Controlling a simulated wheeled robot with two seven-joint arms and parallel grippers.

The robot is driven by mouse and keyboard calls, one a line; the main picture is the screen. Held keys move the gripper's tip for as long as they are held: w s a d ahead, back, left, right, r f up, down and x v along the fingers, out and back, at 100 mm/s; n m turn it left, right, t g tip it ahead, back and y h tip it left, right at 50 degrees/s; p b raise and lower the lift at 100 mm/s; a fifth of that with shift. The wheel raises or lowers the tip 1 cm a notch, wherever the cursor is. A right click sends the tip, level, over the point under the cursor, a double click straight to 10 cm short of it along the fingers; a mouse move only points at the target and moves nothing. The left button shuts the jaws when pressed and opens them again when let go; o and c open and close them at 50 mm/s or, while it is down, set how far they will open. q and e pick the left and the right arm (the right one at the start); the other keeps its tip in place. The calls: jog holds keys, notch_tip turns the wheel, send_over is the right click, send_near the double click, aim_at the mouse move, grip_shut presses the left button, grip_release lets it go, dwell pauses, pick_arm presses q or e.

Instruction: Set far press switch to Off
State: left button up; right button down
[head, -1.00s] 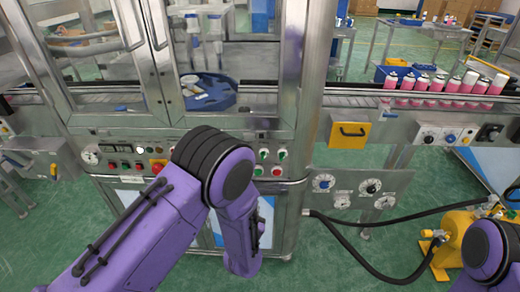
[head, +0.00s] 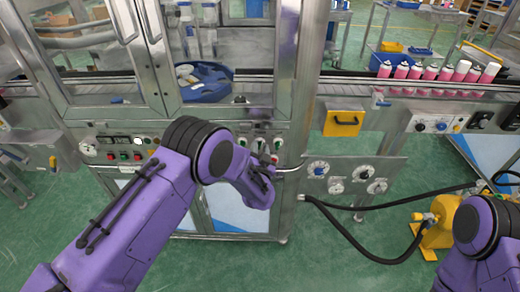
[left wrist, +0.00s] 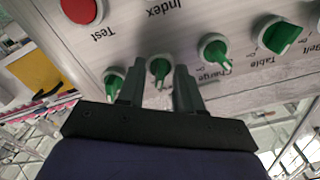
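The machine's control panel (left wrist: 240,15) fills the upper left wrist view, upside down, with labels reading Test, Index, Charge and Table. It carries several green rotary switches; one green switch (left wrist: 159,68) lies between my left gripper's (left wrist: 159,82) two dark fingertips. Gaps show on both sides of it, so the fingers look open around or just in front of it; contact cannot be told. Other green switches (left wrist: 214,50) (left wrist: 283,36) sit to the right. In the head view my left gripper (head: 266,168) is at the panel's right part, partly covering its switches. No label reading far press is legible.
A red button (left wrist: 83,8) is at the upper left of the left wrist view. Pink cans (head: 430,73) stand on the conveyor. A black hose (head: 385,258) runs to a yellow device (head: 440,220).

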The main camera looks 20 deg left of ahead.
pick_arm(q)
grip_shut()
jog(key=shift+f, duration=0.1)
jog(key=shift+s+n+b, duration=0.1)
jog(key=shift+n+b, duration=2.7)
jog(key=shift+n, duration=3.3)
grip_release()
